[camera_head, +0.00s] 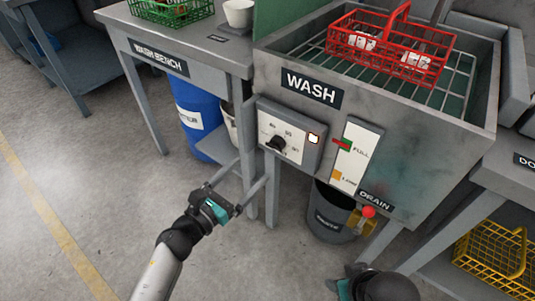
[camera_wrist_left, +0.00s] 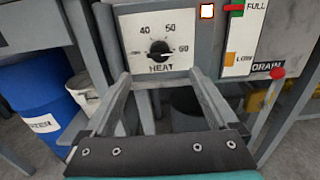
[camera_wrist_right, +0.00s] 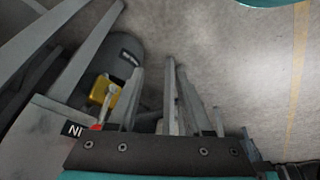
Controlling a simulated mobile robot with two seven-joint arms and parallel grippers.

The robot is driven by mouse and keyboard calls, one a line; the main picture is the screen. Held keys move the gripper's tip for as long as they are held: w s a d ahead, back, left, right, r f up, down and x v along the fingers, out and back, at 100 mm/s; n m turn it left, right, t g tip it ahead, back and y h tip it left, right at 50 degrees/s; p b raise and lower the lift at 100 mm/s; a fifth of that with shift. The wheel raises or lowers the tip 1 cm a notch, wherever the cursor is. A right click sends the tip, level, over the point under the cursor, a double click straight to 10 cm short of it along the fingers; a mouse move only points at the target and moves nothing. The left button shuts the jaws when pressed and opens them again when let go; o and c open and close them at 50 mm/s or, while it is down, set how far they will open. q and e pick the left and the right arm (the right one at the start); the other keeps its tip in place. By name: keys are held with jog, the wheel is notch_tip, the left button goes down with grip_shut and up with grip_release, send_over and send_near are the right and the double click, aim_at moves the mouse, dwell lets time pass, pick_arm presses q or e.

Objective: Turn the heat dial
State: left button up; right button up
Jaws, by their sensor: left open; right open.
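The heat dial (camera_head: 277,143) is a black round knob on a pale plate on the front of the wash sink. In the left wrist view the dial (camera_wrist_left: 160,48) shows above the word HEAT, with 40, 50 and 60 around it. Its white mark points right, towards 60. My left gripper (camera_head: 252,170) is open and empty, in front of and below the dial. In its wrist view the gripper (camera_wrist_left: 160,76) has its fingers apart below the knob, not touching it. My right gripper (camera_wrist_right: 160,72) is open and empty, low and away from the dial.
A lit square (camera_head: 313,138) and a FULL/LOW gauge (camera_head: 356,157) are right of the dial. A red basket (camera_head: 390,52) is on the sink grid. A blue barrel (camera_head: 195,115) stands left.

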aim_at(273, 148)
pick_arm(q)
jog(key=b+x, duration=0.1)
jog(key=x, duration=0.6)
jog(key=shift+x, duration=0.85)
pick_arm(e)
jog(key=shift+s+r+t, duration=0.15)
jog(key=shift+r+t, duration=0.15)
jog(key=shift+r, duration=1.5)
pick_arm(q)
jog(key=c, duration=1.4)
jog(key=shift+o, duration=0.2)
